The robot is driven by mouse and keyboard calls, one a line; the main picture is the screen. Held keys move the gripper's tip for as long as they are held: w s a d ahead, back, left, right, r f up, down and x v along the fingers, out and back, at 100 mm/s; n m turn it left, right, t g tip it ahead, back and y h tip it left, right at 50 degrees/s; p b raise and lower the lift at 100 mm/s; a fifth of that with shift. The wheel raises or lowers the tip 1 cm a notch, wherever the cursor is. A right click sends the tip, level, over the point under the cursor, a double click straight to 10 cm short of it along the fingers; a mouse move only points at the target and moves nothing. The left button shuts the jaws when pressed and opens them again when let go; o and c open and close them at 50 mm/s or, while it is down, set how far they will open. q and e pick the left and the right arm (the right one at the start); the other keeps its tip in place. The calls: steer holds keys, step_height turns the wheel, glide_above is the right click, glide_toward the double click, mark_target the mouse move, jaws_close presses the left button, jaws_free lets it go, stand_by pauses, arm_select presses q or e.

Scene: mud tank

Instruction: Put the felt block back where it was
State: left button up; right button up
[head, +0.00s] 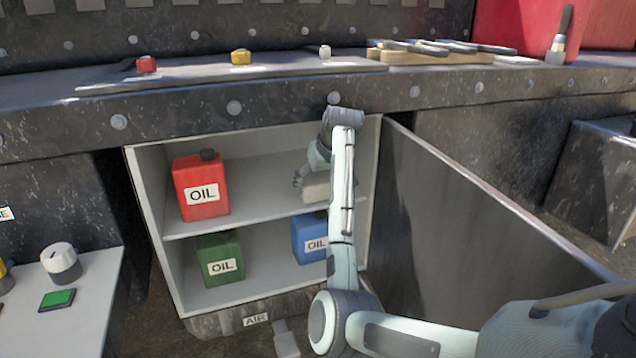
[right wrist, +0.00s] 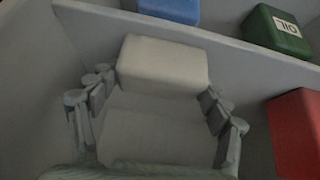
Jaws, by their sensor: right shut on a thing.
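The felt block (head: 316,187) is a pale grey-white rounded block inside the open cabinet, at the right side of its upper shelf (head: 258,207). My right gripper (head: 306,178) reaches into the cabinet and is shut on it, partly hidden behind my own arm. In the right wrist view the block (right wrist: 163,62) sits between the two fingers of my right gripper (right wrist: 158,92). I cannot tell whether the block touches the shelf or is just above it. My left gripper is not in view.
A red oil can (head: 200,187) stands left on the upper shelf. A green can (head: 219,258) and a blue can (head: 309,237) stand below. The cabinet door (head: 470,225) is open to the right. The upper shelf's middle is clear.

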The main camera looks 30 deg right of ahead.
steer(key=shift+f, duration=0.15)
steer(key=o, duration=1.2)
